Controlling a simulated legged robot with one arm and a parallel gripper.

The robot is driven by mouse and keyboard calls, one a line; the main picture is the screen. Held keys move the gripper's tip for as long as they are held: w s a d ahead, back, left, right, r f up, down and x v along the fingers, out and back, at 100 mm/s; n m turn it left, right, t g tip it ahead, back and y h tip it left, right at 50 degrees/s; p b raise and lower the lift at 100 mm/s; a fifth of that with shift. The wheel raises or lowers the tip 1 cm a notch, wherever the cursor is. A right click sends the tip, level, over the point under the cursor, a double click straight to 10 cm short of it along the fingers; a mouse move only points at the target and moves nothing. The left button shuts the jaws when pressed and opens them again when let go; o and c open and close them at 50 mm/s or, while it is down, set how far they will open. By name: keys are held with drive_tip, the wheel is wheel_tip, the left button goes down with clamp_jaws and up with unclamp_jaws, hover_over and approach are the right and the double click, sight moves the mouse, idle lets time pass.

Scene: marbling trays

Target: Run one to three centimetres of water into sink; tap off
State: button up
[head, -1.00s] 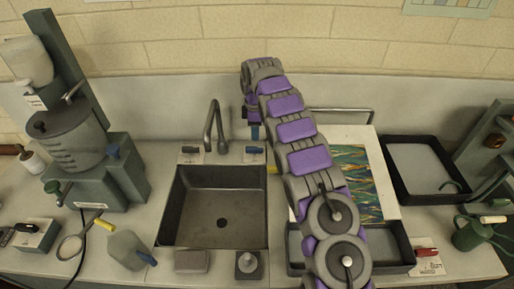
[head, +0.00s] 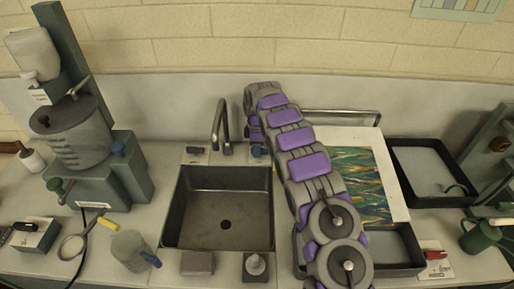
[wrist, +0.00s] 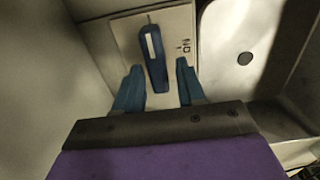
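The grey sink (head: 205,205) stands in the counter, with a dark drain hole (head: 225,224) in its floor. I see no water stream and cannot make out standing water. The curved metal tap (head: 217,125) rises behind it. A blue lever (head: 260,152) is on a pale plate right of the tap, partly hidden by my arm. In the wrist view the blue lever (wrist: 155,62) shows whole, beside printed lettering. My gripper (wrist: 159,82) is open, its two blue fingertips apart, with the lever's near end between or just beyond them. I cannot tell whether they touch.
A second small lever (head: 195,150) sits left of the tap. A grey block (head: 197,263) and a stopper-like piece (head: 255,265) lie at the sink's front. A marbled sheet (head: 365,190) and dark trays (head: 425,165) are on the right. A tank stand (head: 120,180) is on the left.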

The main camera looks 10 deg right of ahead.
drive_tip(key=shift+d, duration=0.15)
drive_tip(key=shift+c, duration=0.7)
drive_tip(key=shift+d, duration=0.65)
drive_tip(key=c, duration=0.3)
drive_tip(key=shift+d, duration=0.2)
clamp_jaws()
drive_tip(key=shift+a+r, duration=0.1)
drive_tip(key=shift+a, duration=0.25)
